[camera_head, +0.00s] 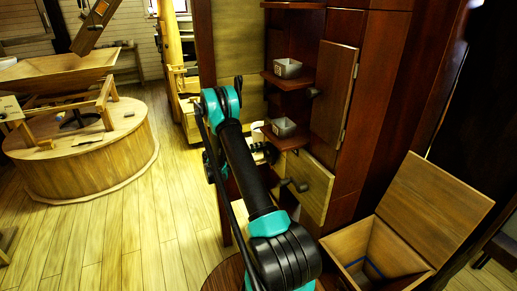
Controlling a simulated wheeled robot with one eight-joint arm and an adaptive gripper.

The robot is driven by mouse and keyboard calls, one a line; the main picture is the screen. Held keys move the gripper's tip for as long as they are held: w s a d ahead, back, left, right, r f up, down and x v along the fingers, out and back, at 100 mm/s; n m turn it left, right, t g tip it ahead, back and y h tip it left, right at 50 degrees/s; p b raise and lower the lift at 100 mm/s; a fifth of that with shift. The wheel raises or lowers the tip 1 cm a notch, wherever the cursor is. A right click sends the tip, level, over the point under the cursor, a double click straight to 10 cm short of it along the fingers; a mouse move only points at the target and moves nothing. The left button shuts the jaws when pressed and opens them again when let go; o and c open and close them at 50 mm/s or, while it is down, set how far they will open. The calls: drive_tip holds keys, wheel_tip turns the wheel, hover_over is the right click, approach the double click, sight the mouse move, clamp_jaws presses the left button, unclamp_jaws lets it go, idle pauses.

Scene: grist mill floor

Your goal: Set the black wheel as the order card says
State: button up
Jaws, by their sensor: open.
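My gripper (267,152) is open and partly hidden behind my arm, in front of the cabinet's lower shelves. I see nothing held in it. I cannot make out a black wheel with certainty. A dark, curved part (80,119) shows under the hopper on the round wooden millstone case at the left, well away from my gripper. A small pale panel with a dark mark (10,107) stands at the left edge. I cannot tell whether it is the order card, and no writing is readable.
The cabinet's upper door (334,95) and lower door (311,186) stand open with dark knobs. Two grey bins, upper (288,68) and lower (283,128), sit on shelves. A wooden chest with a raised lid (435,210) is at the right. The plank floor (150,225) is clear.

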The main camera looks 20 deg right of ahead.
drive_tip(key=shift+c, duration=0.3)
clamp_jaws()
drive_tip(key=shift+w, duration=0.1)
drive_tip(key=n, duration=0.2)
drive_tip(key=w+f+n, duration=0.1)
drive_tip(key=n, duration=0.1)
drive_tip(key=shift+f+n, duration=0.2)
drive_tip(key=shift+n, duration=0.1)
drive_tip(key=shift+w+a+f+n, duration=0.1)
drive_tip(key=shift+f+n, duration=0.35)
drive_tip(key=shift+n, duration=0.75)
drive_tip(key=shift+f+n, duration=0.45)
drive_tip(key=shift+n, duration=0.75)
drive_tip(key=shift+o, duration=0.3)
unclamp_jaws()
